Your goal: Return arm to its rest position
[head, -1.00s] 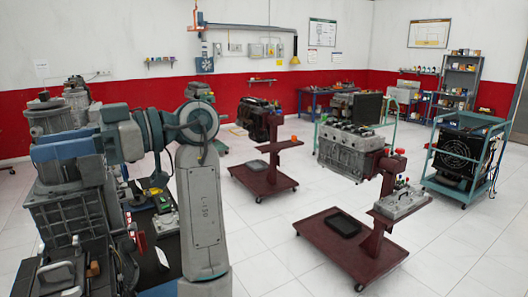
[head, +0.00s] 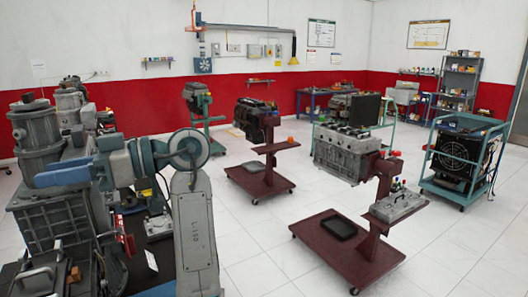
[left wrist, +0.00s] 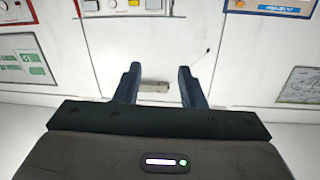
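My left arm (head: 195,235) rises at the lower left of the head view, bends at a round elbow joint and runs left. My left gripper (head: 62,176) is at its left end, in front of a grey engine, seen from the side; its fingertips are hard to make out there. In the left wrist view the left gripper (left wrist: 157,82) has two dark blue fingers apart, with nothing held. They point at a white wall with panels. My right arm and right gripper are in neither view.
A grey engine (head: 62,222) stands close behind the left arm. A dark red engine stand (head: 335,250) is at centre right, and a teal-framed unit (head: 462,160) stands farther right. A wall panel (left wrist: 270,8) shows in the wrist view.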

